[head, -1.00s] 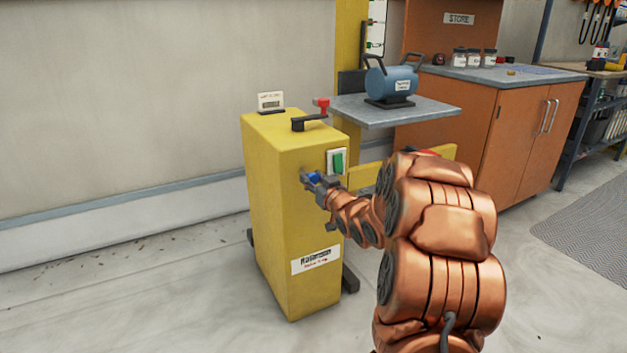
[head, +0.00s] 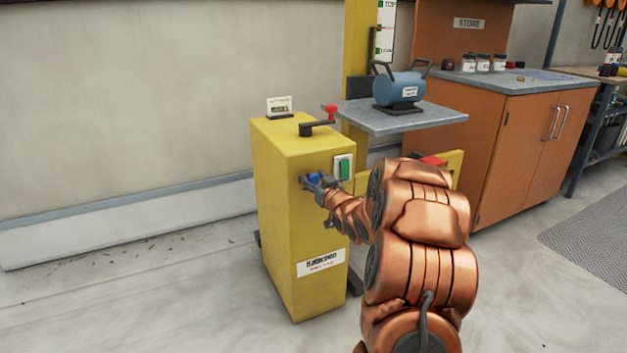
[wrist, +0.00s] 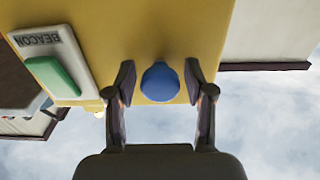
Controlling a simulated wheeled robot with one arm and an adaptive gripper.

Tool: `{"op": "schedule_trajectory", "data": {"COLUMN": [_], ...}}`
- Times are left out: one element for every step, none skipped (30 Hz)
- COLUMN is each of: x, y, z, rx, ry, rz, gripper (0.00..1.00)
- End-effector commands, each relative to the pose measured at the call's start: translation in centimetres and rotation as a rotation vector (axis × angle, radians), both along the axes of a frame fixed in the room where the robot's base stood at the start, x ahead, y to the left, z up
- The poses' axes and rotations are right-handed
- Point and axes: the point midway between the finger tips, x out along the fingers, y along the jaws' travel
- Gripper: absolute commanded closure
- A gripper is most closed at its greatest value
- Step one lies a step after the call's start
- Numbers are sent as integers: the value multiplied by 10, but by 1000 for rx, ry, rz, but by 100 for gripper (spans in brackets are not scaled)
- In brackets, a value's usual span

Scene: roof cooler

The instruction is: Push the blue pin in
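The blue pin (wrist: 160,83) has a round knob and sits on the front face of the yellow lift housing (head: 305,226). In the head view the blue pin (head: 314,179) shows as a small blue patch, partly covered by my gripper. My gripper (wrist: 159,80) is open, with one finger on each side of the knob. A gap shows between the knob and each finger. How far the pin stands out from the face cannot be told.
A green switch (wrist: 52,77) marked BEACON is beside the pin. A black crank with a red knob (head: 331,111) tops the housing. A grey platform (head: 432,116) carries a blue cylinder (head: 402,88). An orange cabinet (head: 522,150) stands behind right; floor at left is clear.

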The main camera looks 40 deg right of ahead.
Motion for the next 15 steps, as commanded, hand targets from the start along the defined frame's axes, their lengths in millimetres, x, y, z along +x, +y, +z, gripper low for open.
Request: {"op": "schedule_trajectory", "data": {"x": [0, 0, 0, 0, 0, 0, 0, 0, 0, 0, -1, -2, -4, -6, -9], "y": [0, 0, 0, 0, 0, 1, 1, 1, 1, 1, 1, 1, 1, 1, 1], "z": [0, 0, 0, 0, 0, 0, 0, 0, 0, 0, 0, 0, 0, 0, 0], "rx": [0, 0, 0, 0, 0, 0, 0, 0, 0, 0, 0, 0, 0, 0, 0], "ry": [0, 0, 0, 1, 0, 1, 1, 1, 1, 1, 1, 0, 1, 0, 0], "rz": [0, 0, 0, 1, 1, 1, 1, 1, 1, 1, 1, 1, 0, 0, 0], "gripper": [38, 38, 38, 38, 38, 38, 38, 38, 38, 38, 38, 38, 38, 38, 38]}}
